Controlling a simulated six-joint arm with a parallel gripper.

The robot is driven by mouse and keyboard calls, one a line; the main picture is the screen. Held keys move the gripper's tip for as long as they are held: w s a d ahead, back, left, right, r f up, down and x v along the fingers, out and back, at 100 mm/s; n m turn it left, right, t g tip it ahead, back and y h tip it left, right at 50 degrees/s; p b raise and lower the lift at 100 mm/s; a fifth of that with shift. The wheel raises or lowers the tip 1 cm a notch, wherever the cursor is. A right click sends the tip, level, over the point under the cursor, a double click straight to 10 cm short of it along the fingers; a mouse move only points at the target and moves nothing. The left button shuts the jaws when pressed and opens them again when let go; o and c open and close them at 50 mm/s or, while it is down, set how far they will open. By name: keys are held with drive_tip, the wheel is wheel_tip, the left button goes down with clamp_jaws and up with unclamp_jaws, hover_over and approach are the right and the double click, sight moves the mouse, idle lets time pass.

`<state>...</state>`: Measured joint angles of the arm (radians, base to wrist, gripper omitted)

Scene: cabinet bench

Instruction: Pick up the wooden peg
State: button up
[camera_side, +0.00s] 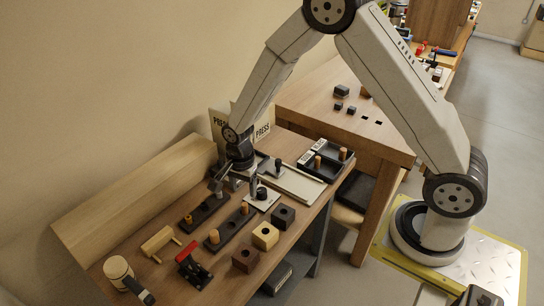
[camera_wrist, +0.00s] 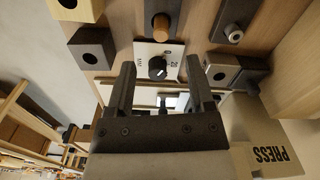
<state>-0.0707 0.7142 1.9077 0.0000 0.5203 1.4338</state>
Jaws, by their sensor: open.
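Several wooden pegs show, and I cannot tell which one the task means. In the side view one peg (camera_side: 244,208) stands at the right end of a long dark bar and another (camera_side: 213,237) at its left end. A third peg (camera_side: 189,219) is on the dark bar behind. In the wrist view a wooden peg (camera_wrist: 161,27) stands at the end of a dark bar, just beyond the white dial plate (camera_wrist: 158,54). My gripper (camera_wrist: 159,68) is open and empty, its fingers apart over the dial plate area. In the side view my gripper (camera_side: 226,184) is above the bench's back part.
Bored blocks, one pale (camera_side: 265,236), one dark (camera_side: 284,217) and one brown (camera_side: 245,259), stand along the front edge. A red-handled clamp (camera_side: 191,266) and a mallet (camera_side: 120,271) lie left.

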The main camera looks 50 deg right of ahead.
sight(244, 204)
drive_tip(key=shift+f, duration=1.25)
drive_tip(key=shift+f, duration=0.1)
drive_tip(key=shift+w+f, duration=0.1)
drive_tip(key=shift+f, duration=2.4)
clamp_jaws()
